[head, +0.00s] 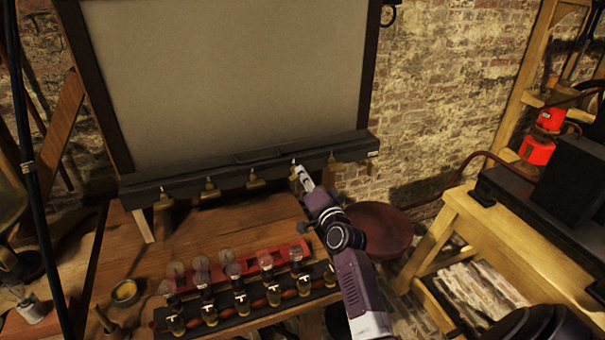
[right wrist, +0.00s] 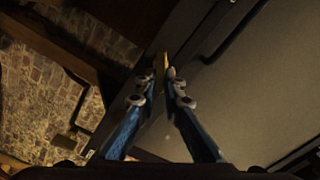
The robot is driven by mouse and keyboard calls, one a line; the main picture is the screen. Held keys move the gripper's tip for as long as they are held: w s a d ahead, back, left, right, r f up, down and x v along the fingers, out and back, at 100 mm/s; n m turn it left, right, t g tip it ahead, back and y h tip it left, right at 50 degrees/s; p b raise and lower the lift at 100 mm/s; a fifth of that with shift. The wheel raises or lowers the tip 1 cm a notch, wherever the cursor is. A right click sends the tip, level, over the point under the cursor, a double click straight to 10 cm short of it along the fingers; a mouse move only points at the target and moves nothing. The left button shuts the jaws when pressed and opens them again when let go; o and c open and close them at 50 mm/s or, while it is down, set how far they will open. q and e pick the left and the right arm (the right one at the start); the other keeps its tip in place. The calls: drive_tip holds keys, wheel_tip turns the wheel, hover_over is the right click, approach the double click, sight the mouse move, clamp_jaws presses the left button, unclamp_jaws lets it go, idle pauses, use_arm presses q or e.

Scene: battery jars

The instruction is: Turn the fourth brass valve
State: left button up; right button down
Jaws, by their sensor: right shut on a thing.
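A dark rail (head: 235,167) under a grey board carries several small brass valves in a row. From the left, the first (head: 163,198), second (head: 210,187) and third (head: 255,178) valves are free, and so is the one (head: 333,161) at the right end. My right gripper (head: 298,172) is at the fourth brass valve (head: 294,163), shut on it and hiding most of it. In the right wrist view the fingertips (right wrist: 165,76) close around a bit of brass (right wrist: 162,62) by the rail. My left gripper is not in view.
Below the rail, a wooden bench (head: 150,255) holds a red rack (head: 245,264) and a black rack (head: 245,315) with several glass jars. A small yellow dish (head: 125,291) is at left. A dark red stool (head: 385,230) and a wooden table (head: 500,240) stand right of my arm.

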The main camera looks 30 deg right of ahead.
drive_tip(key=m, duration=0.4)
drive_tip(key=m+p, duration=0.1)
drive_tip(key=m, duration=0.1)
drive_tip(key=shift+d+f, duration=0.1)
drive_tip(key=shift+f, duration=0.25)
drive_tip(key=shift+m, duration=0.4)
drive_tip(key=c, duration=2.1)
unclamp_jaws()
drive_tip(key=v, duration=1.2)
drive_tip(key=shift+f, duration=0.1)
